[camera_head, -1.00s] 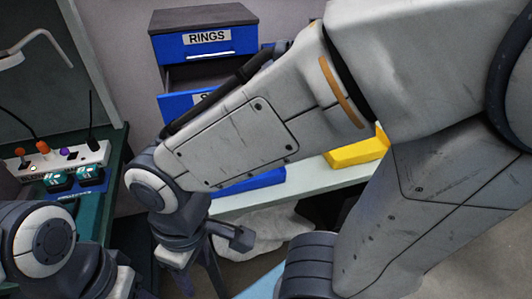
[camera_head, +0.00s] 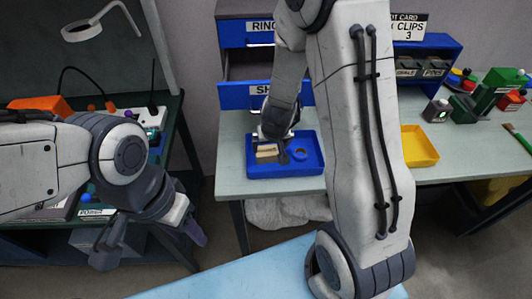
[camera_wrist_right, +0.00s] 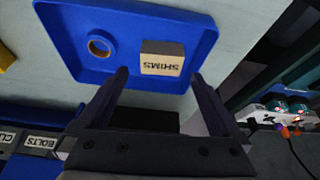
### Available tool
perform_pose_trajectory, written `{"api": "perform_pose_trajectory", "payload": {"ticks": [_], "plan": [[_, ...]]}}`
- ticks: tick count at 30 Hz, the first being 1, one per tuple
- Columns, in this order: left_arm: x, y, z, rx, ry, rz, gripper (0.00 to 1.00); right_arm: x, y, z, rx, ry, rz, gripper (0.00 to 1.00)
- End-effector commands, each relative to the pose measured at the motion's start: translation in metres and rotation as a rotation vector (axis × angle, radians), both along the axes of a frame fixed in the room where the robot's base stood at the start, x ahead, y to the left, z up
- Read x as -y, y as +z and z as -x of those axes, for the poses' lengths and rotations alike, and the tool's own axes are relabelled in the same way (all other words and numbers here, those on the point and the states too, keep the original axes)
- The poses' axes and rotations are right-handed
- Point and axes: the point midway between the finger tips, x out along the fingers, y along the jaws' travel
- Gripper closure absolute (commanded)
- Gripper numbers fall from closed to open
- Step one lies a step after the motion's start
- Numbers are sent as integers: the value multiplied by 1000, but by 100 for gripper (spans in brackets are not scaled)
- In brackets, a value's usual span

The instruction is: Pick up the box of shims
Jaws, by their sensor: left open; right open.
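The box of shims (camera_head: 267,151) is a small tan box in the left part of the blue tray (camera_head: 313,163) on the pale table. In the right wrist view the box (camera_wrist_right: 162,58) shows its label SHIMS upside down, near the rim of the tray (camera_wrist_right: 112,72). My right gripper (camera_head: 275,138) is over the tray by the box. In its wrist view the open fingers (camera_wrist_right: 160,76) point at the box, with the box just beyond the tips and no clear contact. My left gripper (camera_head: 150,238) is open and empty, away from the table at the lower left.
A ring (camera_head: 299,153) lies in the tray right of the box. A yellow bin (camera_head: 419,146) stands further right. The drawer cabinet (camera_head: 232,63) rises behind the tray, with drawers pulled out. A dark green bench (camera_head: 172,115) is at the left.

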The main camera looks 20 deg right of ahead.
Motion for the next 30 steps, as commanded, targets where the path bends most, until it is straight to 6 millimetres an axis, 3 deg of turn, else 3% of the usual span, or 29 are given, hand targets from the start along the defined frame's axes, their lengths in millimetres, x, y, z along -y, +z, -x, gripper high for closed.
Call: {"api": "perform_pose_trajectory", "payload": {"ticks": [1,3,16,26,27,30], "plan": [[0,-12,0,0,0,0,50,0,-15,-3,-2,1,0,0],[0,-19,0,0,-1,0,50,1,-25,-7,-2,2,-1,0],[0,-43,0,0,0,0,50,3,-71,-33,-3,4,-1,0],[0,-45,0,0,0,0,50,4,-77,-37,-2,4,-1,0],[0,-45,0,0,0,0,50,4,-77,-37,-2,4,-1,4],[0,-45,0,0,0,0,50,4,-77,-37,-2,4,-1,42]]}}
